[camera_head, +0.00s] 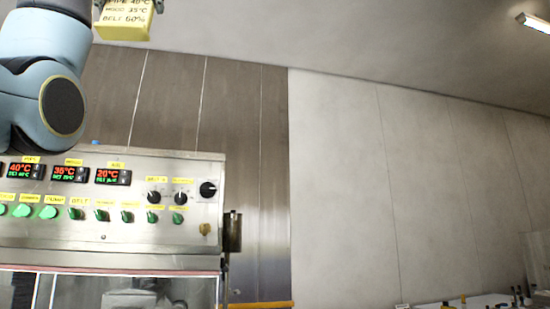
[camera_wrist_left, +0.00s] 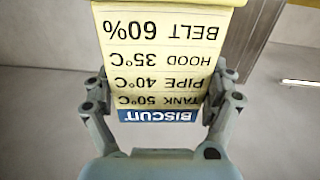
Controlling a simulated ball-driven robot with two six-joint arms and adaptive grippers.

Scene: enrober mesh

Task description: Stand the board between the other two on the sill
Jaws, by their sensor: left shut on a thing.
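My left gripper (camera_wrist_left: 157,88) is shut on a yellow board (camera_wrist_left: 155,45) with a blue band reading BISCUIT and lines for tank, pipe, hood and belt. In the left wrist view its lettering is upside down, and the fingers hold it at both side edges near the blue band. I cannot make out the other two boards or the sill. My right gripper is out of view.
A steel control panel (camera_head: 110,238) with red-green displays, knobs and green switches stands at the lower left. A small blue thing (camera_head: 95,142) shows at its top edge. A pale wall (camera_head: 340,190) fills the right. Small items stand on a white surface (camera_head: 480,301) at lower right.

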